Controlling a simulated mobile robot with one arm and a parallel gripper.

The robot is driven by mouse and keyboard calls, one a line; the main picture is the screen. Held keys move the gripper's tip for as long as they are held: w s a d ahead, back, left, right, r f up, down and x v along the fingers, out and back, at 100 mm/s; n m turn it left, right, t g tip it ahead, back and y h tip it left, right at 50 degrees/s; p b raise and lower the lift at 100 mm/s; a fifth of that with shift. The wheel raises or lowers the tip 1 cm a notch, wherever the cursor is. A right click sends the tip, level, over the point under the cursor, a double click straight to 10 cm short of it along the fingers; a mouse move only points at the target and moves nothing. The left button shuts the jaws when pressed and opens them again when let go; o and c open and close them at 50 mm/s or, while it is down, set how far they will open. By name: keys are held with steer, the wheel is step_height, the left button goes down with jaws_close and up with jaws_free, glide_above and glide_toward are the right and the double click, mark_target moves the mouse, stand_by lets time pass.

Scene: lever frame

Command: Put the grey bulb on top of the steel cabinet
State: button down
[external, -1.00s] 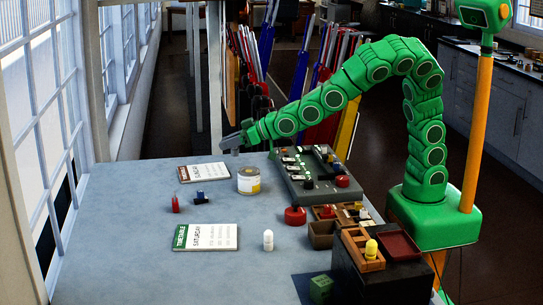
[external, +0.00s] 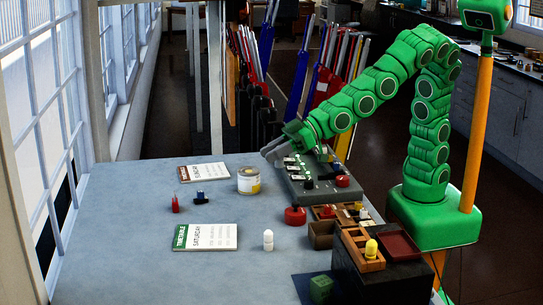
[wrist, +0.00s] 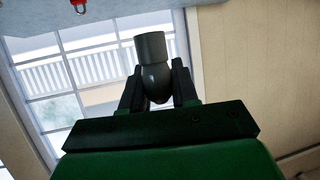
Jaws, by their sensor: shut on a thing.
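In the wrist view a dark grey bulb (wrist: 152,62) sits between the two fingers of my gripper (wrist: 157,88), which is shut on it. Its cylindrical end points away from the palm. In the external view my gripper (external: 274,151) is above the far edge of the table, at the left end of the lever frame (external: 322,178). The bulb is hard to tell from the fingers there. A dark box-shaped cabinet (external: 382,284) stands at the table's near right; I cannot tell whether it is the steel one. A wooden tray (external: 352,246) and a dark red tray (external: 398,247) are on its top.
A yellow bulb (external: 371,248) is in the wooden tray. The table's left front is clear.

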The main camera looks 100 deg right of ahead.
steer(key=s+a+r+n+g+y, duration=0.1)
steer(key=s+a+r+n+y, duration=0.2)
steer(key=s+a, duration=0.7)
steer(key=s+a+r+n+g+y, duration=0.2)
steer(key=s+a+r+n+y, duration=0.2)
steer(key=s+a, duration=0.6)
steer(key=shift+s+a+r, duration=0.3)
steer(key=shift+s+a, duration=0.1)
steer(key=shift+s, duration=0.75)
steer(key=shift+g, duration=0.3)
steer(key=w+a+f, duration=0.8)
steer(key=a+f, duration=0.1)
steer(key=shift+w, duration=0.4)
steer(key=shift+w+a+f, duration=0.2)
steer(key=shift+f, duration=0.2)
steer(key=shift+w+a+f, duration=0.2)
steer(key=shift+f, duration=0.2)
steer(key=shift+w+a+f, duration=0.1)
steer(key=shift+f, duration=0.7)
steer(key=shift+w+a+f, duration=0.1)
steer(key=shift+f, duration=0.65)
steer(key=shift+f, duration=0.15)
